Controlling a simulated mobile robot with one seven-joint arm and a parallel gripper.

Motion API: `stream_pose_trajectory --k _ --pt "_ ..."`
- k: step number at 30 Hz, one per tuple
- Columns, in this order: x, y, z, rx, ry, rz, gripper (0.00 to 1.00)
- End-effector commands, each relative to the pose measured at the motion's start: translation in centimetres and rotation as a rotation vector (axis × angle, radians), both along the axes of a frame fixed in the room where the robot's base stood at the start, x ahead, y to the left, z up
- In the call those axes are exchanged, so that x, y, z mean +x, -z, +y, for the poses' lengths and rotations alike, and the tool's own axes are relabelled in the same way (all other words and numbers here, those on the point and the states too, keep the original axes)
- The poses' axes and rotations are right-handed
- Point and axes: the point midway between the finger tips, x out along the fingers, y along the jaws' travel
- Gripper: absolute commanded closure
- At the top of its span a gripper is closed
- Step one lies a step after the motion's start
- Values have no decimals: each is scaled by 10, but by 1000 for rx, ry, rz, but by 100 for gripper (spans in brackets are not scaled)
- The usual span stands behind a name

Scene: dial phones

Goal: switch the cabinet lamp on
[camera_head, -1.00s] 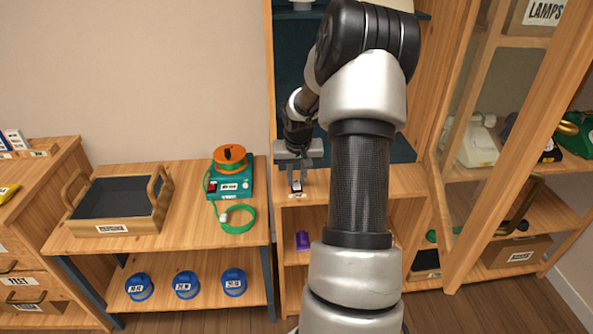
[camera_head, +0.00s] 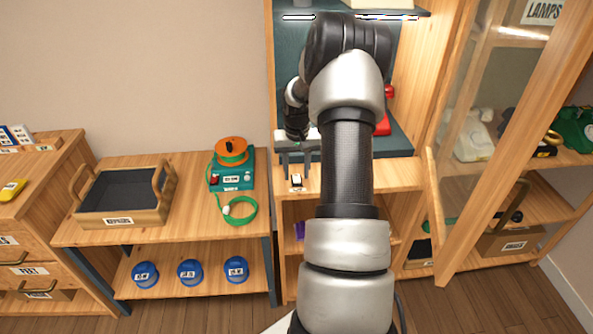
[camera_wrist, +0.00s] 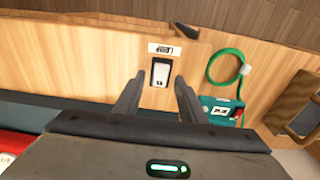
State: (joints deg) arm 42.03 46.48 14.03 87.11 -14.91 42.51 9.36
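The lamp switch (camera_head: 297,181) is a small white rocker in a dark frame on the front of the cabinet's wooden ledge. In the wrist view the switch (camera_wrist: 160,73) lies beyond my fingertips, beside a white label (camera_wrist: 164,50) reading LAMP. My gripper (camera_head: 296,170) is open and empty just behind the switch; in the wrist view its two fingers (camera_wrist: 157,92) stand apart with the switch between their lines. The cabinet lamp (camera_head: 385,17) shows as bright white strips under the upper shelf, and the teal cabinet interior is lit.
A red phone (camera_head: 383,122) stands in the cabinet, partly behind my arm. A teal device with an orange reel (camera_head: 231,178) and green cord sits on the left bench near a wooden tray (camera_head: 122,217). A glazed door (camera_head: 480,130) stands at right.

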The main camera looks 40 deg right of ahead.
Motion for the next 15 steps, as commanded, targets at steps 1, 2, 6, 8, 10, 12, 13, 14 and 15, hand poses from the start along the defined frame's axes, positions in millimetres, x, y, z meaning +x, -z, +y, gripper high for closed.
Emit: stream_pose_trajectory --k 1,2,6,8,10,12,13,14,15 --pt "0 0 0 0 0 0 62" --pt "0 -1 0 0 0 0 62" --pt "0 -12 0 -3 -1 -2 62" --pt "-1 -22 1 -2 -1 -1 62" --pt "-2 -37 1 -3 0 -4 62" --pt "-4 -54 2 -4 0 -3 62" --pt "-4 -61 2 -3 0 -4 62" --pt "-5 -69 3 -3 1 -4 62" --pt "-6 -79 3 -3 0 -4 62"
